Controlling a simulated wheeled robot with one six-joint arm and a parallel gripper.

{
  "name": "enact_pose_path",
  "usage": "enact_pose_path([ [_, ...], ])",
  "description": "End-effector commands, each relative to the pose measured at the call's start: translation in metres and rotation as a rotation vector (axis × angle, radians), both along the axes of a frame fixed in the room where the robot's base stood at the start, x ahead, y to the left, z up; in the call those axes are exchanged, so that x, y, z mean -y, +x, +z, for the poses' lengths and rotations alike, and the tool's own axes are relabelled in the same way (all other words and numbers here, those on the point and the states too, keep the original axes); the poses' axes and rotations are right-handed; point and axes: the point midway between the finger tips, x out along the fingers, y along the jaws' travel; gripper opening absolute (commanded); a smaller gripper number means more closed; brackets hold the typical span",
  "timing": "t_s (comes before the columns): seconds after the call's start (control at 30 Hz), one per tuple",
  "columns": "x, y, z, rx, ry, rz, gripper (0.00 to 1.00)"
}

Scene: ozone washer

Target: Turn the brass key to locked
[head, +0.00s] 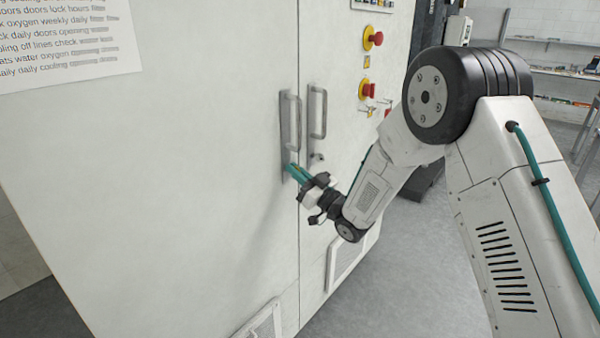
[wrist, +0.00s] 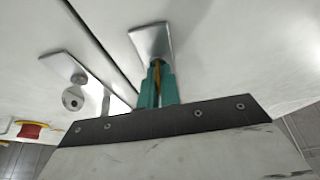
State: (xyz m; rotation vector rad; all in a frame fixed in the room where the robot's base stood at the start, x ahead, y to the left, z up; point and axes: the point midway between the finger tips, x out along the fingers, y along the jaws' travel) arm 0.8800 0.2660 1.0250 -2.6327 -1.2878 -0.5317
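My gripper (head: 294,172) has teal fingers and is at the lower end of the left door handle's plate (head: 285,140) on the white cabinet. In the wrist view the fingers (wrist: 158,80) point at that plate (wrist: 150,38). A narrow brass strip, which looks like the brass key (wrist: 157,72), shows between the fingers, and they look closed on it. The key's tip and the keyhole are hidden by the fingers, so I cannot tell the key's angle.
The right door has its own handle (head: 317,110) and a round lock cylinder (wrist: 72,98) beside the door seam. Red knobs on yellow bases (head: 373,39) stick out from the cabinet to the right. A printed sheet (head: 65,40) is on the left door.

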Motion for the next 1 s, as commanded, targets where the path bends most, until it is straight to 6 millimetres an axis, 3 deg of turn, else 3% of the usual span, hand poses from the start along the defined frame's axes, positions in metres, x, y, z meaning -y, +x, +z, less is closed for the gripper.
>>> enact_pose_path([
  [0.37,-0.003,-0.002,-0.001,0.003,-0.006,0.007,0.00],
  [0.47,-0.003,-0.002,-0.001,0.003,-0.006,0.006,0.24],
  [0.5,-0.002,-0.001,-0.001,0.002,-0.006,0.005,0.26],
  [0.83,0.005,-0.002,-0.003,0.001,-0.005,-0.001,0.26],
  [1.0,0.025,-0.016,-0.013,0.000,-0.005,-0.005,0.26],
])
